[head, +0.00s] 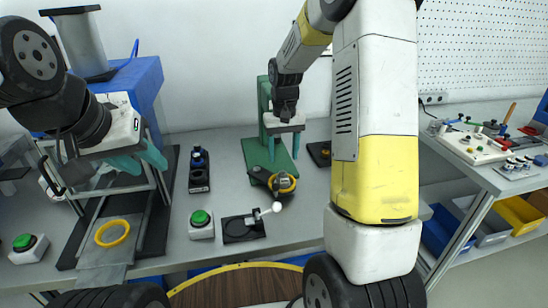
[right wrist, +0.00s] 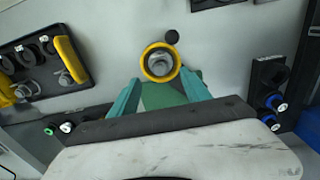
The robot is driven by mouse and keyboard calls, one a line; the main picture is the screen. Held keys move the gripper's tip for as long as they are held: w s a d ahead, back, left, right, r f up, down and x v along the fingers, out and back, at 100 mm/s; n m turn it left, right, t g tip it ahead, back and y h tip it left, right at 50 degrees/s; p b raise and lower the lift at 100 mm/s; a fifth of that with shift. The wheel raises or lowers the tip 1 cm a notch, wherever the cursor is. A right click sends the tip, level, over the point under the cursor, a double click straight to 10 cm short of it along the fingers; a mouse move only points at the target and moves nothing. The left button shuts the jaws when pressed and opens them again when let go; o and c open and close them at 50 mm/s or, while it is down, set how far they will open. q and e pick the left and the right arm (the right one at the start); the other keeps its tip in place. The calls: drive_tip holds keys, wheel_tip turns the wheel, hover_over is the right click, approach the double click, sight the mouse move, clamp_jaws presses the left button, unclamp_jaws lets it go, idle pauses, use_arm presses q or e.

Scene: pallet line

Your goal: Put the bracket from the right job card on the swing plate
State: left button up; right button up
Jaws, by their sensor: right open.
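My right gripper (right wrist: 160,92) is open, its teal fingers apart and nothing between the tips. It points down over the green stand (head: 266,110) in the head view. Beyond its fingertips is a yellow ring (right wrist: 160,62) around a grey metal part; the ring also shows in the head view (head: 283,183), at the stand's foot. A dark board (right wrist: 38,70) with yellow pieces and grey metal parts lies at the left of the right wrist view; my right arm partly hides it in the head view. I cannot tell which thing is the swing plate. My left gripper (head: 140,160) is open and empty.
A black holder with blue-topped parts (head: 198,170) stands left of the green stand. A dark plate with a white-knobbed lever (head: 242,229) and a green button box (head: 201,222) are nearer. A loose yellow ring (head: 112,233) lies at left. A side table (head: 485,170) stands right.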

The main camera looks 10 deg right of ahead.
drive_tip(key=s+r+t+y, duration=0.1)
drive_tip(key=s+r+t, duration=0.2)
drive_tip(key=s+r, duration=1.05)
drive_tip(key=s+a+r+t+y, duration=0.1)
drive_tip(key=s+a+r+t, duration=0.1)
drive_tip(key=s, duration=0.8)
drive_tip(key=shift+s+r+t, duration=0.2)
drive_tip(key=shift+r+t, duration=0.4)
drive_tip(key=shift+r, duration=0.1)
drive_tip(key=shift+a, duration=0.1)
